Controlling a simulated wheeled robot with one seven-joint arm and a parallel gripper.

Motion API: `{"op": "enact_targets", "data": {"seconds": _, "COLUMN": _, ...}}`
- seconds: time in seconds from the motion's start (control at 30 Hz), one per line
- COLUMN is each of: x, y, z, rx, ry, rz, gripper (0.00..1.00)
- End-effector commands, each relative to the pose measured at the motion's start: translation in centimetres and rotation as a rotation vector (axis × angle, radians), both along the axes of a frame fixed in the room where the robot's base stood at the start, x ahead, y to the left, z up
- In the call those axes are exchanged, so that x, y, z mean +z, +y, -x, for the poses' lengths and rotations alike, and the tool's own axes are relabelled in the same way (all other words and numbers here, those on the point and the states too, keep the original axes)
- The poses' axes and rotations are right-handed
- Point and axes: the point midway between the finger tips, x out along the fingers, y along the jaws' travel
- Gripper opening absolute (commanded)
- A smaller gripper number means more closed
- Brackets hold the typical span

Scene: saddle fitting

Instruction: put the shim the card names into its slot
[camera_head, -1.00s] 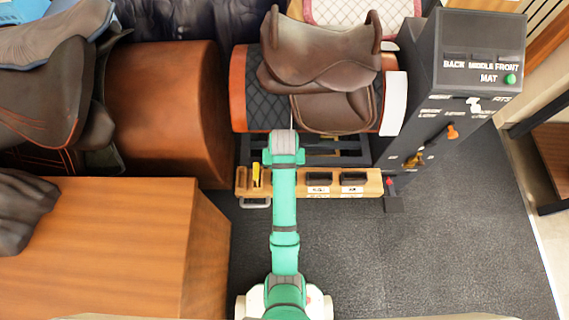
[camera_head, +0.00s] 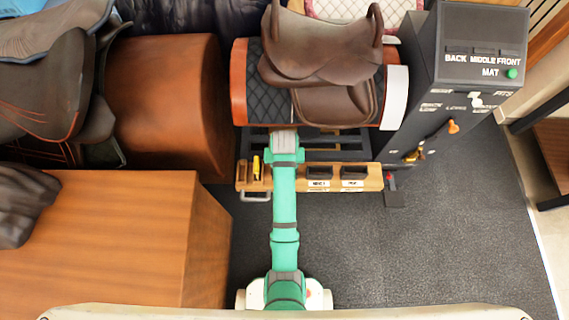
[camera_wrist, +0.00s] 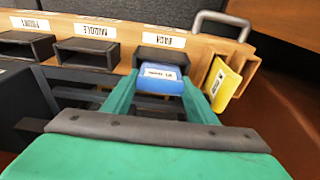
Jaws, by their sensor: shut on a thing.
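In the wrist view my gripper (camera_wrist: 158,90) is shut on a blue shim (camera_wrist: 161,80) with a white label too small to read. The shim is at the mouth of the black slot box marked BACK (camera_wrist: 160,55); I cannot tell whether its far end is inside. The MIDDLE box (camera_wrist: 87,54) and FRONT box (camera_wrist: 27,45) stand to its left on the wooden rail (camera_wrist: 128,38) and look empty. A yellow labelled piece (camera_wrist: 221,85) sits in a wooden holder on the right. In the head view my wrist hides the gripper and shim. I can make out no card.
The brown saddle (camera_head: 322,45) rests on a quilted stand above the rail (camera_head: 375,181). A dark pillar (camera_head: 470,70) with BACK, MIDDLE, FRONT and MAT lettering and a green light stands right. A wooden box (camera_head: 120,235) stands left. The dark floor right of my arm is clear.

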Motion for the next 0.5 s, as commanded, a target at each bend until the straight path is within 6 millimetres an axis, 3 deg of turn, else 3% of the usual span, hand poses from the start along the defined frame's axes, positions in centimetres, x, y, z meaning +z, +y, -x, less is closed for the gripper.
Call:
{"op": "enact_targets", "data": {"seconds": 0.03, "x": 0.00, "y": 0.00, "z": 0.00, "rx": 0.000, "ry": 0.000, "rz": 0.000, "gripper": 0.30}}
{"op": "enact_targets", "data": {"seconds": 0.07, "x": 0.00, "y": 0.00, "z": 0.00, "rx": 0.000, "ry": 0.000, "rz": 0.000, "gripper": 0.55}}
{"op": "enact_targets", "data": {"seconds": 0.13, "x": 0.00, "y": 0.00, "z": 0.01, "rx": 0.000, "ry": 0.000, "rz": 0.000, "gripper": 0.71}}
{"op": "enact_targets", "data": {"seconds": 0.5, "x": 0.29, "y": 0.00, "z": 0.03, "rx": 0.000, "ry": 0.000, "rz": 0.000, "gripper": 0.74}}
